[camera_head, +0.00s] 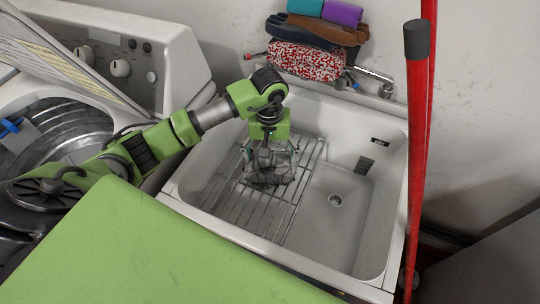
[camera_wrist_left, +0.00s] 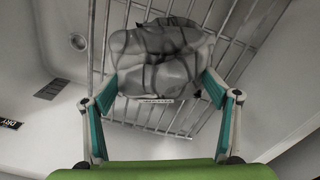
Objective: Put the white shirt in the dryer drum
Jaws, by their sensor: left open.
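A grey crumpled bundle (camera_head: 268,168) with dark bands lies on the wire rack in the tub; it looks like cloth and may be the shirt, though it shows grey, not white. It also shows in the left wrist view (camera_wrist_left: 150,60). My left gripper (camera_head: 270,152) points down over it, its fingers apart on either side of the bundle; the frames do not clearly show whether they touch it. A machine with an open lid and a metal drum (camera_head: 62,122) stands at the left; I cannot tell whether it is the dryer. My right gripper is not in view.
The white tub (camera_head: 392,215) surrounds the wire rack (camera_head: 238,205), with bare basin floor and a drain (camera_head: 335,200) to the right. Gloves and cloths (camera_head: 310,58) sit by the tap (camera_head: 372,72) behind. Red poles (camera_head: 416,150) stand at the right.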

